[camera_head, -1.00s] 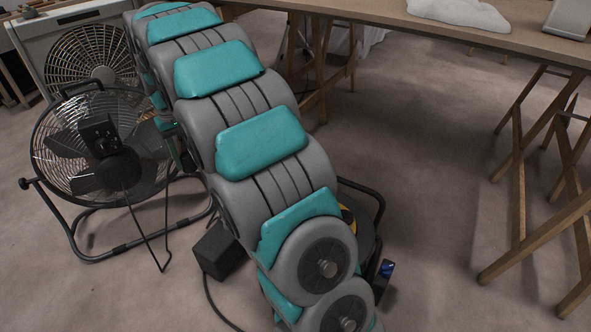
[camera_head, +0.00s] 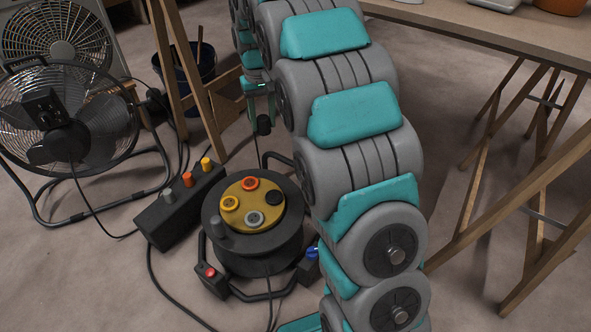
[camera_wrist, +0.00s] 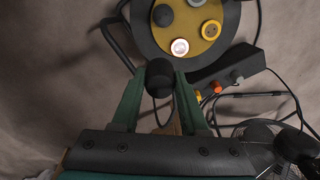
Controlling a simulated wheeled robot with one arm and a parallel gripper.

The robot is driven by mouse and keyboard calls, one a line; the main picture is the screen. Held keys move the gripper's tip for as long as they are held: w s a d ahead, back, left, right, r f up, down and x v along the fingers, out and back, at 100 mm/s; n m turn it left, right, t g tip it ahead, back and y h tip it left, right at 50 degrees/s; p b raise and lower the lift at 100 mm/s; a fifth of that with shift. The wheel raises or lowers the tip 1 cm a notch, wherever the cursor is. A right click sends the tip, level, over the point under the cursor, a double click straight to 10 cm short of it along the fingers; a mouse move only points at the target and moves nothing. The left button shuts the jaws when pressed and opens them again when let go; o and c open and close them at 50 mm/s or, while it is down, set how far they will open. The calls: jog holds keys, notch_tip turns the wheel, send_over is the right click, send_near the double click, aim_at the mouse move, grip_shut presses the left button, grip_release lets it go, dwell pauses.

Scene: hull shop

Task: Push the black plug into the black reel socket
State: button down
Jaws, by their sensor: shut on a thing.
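The cable reel (camera_head: 209,231) stands on the floor, its yellow face up. The black socket (camera_head: 274,198) is on the right of that face, beside orange, yellow and pale grey sockets. My gripper (camera_head: 260,98) is shut on the black plug (camera_head: 264,124), behind and above the reel in the head view. The plug hangs with its cable below it, apart from the reel. In the wrist view the plug (camera_wrist: 160,76) sits between my fingertips (camera_wrist: 159,88), and the black socket (camera_wrist: 163,15) is beyond it near the top edge.
A black plug box (camera_head: 168,222) with grey, orange and yellow plugs lies left of the reel. A fan (camera_head: 62,125) stands farther left. A wooden trestle (camera_head: 190,75) and blue bucket (camera_head: 190,65) are behind. Cables cross the floor. A workbench (camera_head: 480,35) is at right.

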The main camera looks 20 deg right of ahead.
jog(key=shift+a, duration=0.1)
jog(key=shift+f, duration=0.1)
jog(key=shift+a+f+p, duration=0.15)
jog(key=shift+f+p, duration=0.15)
jog(key=shift+f, duration=0.1)
jog(key=s+f+m+p, duration=0.1)
jog(key=s+f+p, duration=0.3)
jog(key=f, duration=0.8)
jog(key=shift+s+m, duration=0.4)
jog(key=shift+s, duration=0.65)
jog(key=shift+f, duration=0.15)
jog(key=shift+f+b, duration=0.55)
jog(key=shift+f, duration=2.2)
jog(key=shift+f, duration=0.5)
